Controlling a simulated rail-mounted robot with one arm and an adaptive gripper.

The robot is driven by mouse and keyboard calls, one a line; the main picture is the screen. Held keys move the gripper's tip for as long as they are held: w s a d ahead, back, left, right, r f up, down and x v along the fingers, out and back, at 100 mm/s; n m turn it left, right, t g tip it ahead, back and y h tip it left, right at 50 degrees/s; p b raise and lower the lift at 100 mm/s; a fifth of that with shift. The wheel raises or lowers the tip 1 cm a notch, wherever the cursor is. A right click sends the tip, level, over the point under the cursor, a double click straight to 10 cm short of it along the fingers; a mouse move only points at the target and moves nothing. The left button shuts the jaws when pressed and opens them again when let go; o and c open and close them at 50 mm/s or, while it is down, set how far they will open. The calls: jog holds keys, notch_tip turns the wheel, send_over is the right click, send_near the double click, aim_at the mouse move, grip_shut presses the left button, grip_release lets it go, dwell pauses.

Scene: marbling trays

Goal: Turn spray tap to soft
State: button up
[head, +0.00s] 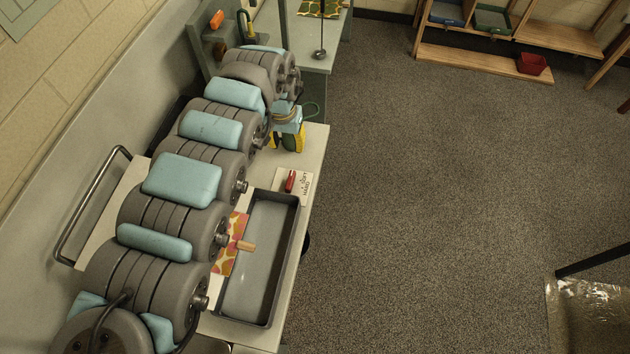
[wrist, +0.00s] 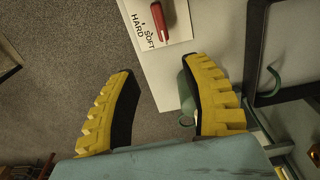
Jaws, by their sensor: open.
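The spray tap has a red handle (head: 291,181) on a white plate (head: 305,198), on the counter behind the tray. In the wrist view the red handle (wrist: 159,20) lies at the top, beside the printed words HARD and SOFT on the plate (wrist: 180,24). Its lower end is close to the word SOFT; I cannot tell which end is the pivot. My gripper (head: 287,147) has yellow ribbed fingers, spread apart. In the wrist view the gripper (wrist: 160,70) is open, with nothing clasped, and stands apart from the handle.
A dark-rimmed tray (head: 297,230) stands in front of the tap, with patterned paper (head: 238,225) beside it. A green object (wrist: 187,91) is near my right finger in the wrist view. A metal rail (head: 75,222) edges the counter's left.

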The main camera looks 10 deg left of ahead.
send_near(290, 179)
notch_tip(290, 179, down, 10)
jog(key=shift+w+d+f, duration=0.1)
jog(key=shift+d, duration=0.1)
dwell(0.7)
jog(key=shift+c, duration=0.3)
grip_shut()
